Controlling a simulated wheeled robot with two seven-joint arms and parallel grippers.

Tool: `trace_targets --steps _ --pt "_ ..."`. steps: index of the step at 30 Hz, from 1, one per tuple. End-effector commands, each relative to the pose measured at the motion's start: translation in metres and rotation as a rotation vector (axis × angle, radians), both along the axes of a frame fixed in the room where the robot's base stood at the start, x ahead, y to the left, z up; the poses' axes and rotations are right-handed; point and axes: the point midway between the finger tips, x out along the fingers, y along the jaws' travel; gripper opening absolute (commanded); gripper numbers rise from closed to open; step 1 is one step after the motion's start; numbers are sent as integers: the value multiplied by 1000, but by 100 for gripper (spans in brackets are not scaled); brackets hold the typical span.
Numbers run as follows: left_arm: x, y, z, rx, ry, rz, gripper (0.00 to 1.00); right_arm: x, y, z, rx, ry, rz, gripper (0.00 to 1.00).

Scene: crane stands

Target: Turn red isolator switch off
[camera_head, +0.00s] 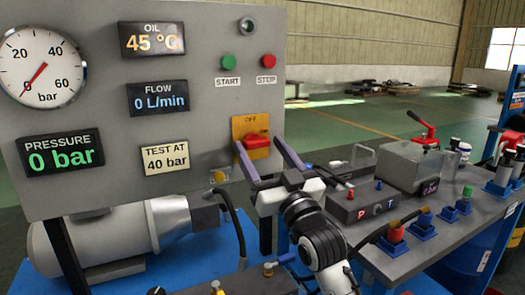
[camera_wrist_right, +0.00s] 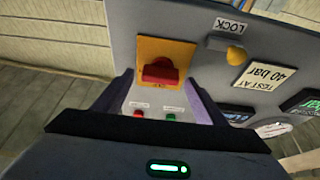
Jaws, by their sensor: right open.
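The red isolator switch (camera_head: 258,141) sits on an orange plate (camera_head: 241,124) at the lower right of the grey panel. Its handle looks roughly horizontal, and a label that seems to read OFF is at the plate's top. The switch also shows in the right wrist view (camera_wrist_right: 160,70), ahead of the fingers. My right gripper (camera_head: 258,145) is open, with one purple finger on each side of the handle. In the right wrist view the gripper (camera_wrist_right: 160,88) shows a gap between its fingers, with nothing held. Contact with the handle cannot be told. My left gripper is not in view.
A green START button (camera_head: 228,62) and a red STOP button (camera_head: 268,61) are above the switch. A yellow LOCK part (camera_wrist_right: 236,54) is beside the plate.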

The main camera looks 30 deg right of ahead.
Motion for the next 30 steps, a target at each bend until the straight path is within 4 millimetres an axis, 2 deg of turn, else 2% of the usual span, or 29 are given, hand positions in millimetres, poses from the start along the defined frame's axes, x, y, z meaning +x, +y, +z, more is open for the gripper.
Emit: trace_targets --steps 3,10,20,30 --pt "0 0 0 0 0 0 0 0 0 0 0 0 0 64" --pt "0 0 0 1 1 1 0 0 0 0 0 0 0 25" --pt "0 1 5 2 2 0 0 0 -1 1 -47 4 -1 24" --pt "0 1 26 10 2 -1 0 0 -2 5 -279 19 1 24"
